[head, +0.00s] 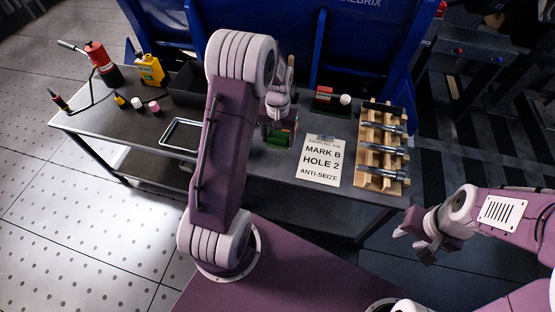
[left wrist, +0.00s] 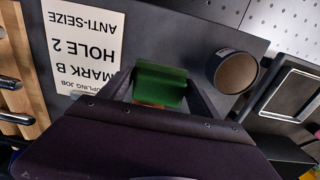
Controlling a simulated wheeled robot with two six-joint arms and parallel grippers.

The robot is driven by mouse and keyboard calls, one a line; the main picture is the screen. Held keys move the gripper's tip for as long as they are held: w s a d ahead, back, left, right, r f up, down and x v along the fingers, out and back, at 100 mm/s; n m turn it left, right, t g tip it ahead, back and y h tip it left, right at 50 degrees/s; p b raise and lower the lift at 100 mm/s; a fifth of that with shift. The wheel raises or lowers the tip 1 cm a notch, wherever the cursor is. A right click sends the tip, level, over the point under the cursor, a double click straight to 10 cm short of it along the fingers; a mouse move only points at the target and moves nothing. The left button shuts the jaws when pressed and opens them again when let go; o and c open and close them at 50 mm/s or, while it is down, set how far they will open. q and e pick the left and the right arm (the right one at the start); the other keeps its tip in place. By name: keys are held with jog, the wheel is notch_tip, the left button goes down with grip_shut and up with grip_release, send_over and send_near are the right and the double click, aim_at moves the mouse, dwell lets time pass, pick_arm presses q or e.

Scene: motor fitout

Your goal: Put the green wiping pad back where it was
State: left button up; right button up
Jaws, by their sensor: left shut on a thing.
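The green wiping pad (head: 280,138) is at the left gripper, over the middle of the bench by the paper sheet's left side. In the left wrist view the pad (left wrist: 160,83) sits between the two fingers, with a thin orange-brown strip along its lower edge. My left gripper (head: 279,128) is shut on it; the fingers (left wrist: 164,95) flank it. I cannot tell whether the pad touches the bench. My right gripper (head: 413,244) is open and empty, off the bench's front right corner.
A paper sheet (head: 320,160) reads "MARK B HOLE 2 ANTI-SEIZE". A wooden rack (head: 364,154) with several metal bolts stands to the right. A round tan-topped thing (left wrist: 236,73) stands close to the pad.

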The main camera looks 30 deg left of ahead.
aim_at(278, 163)
pick_arm(q)
jog(key=s+f, duration=0.1)
jog(key=s+d+f, duration=0.1)
jog(key=s, duration=0.1)
jog(key=shift+d, duration=0.2)
notch_tip(278, 163, down, 4)
jog(key=shift+r+b, duration=0.1)
jog(key=shift+b, duration=0.9)
jog(key=shift+f, duration=0.2)
jog(key=shift+r, duration=0.1)
jog(key=o, duration=1.3)
jog(key=shift+f, duration=0.2)
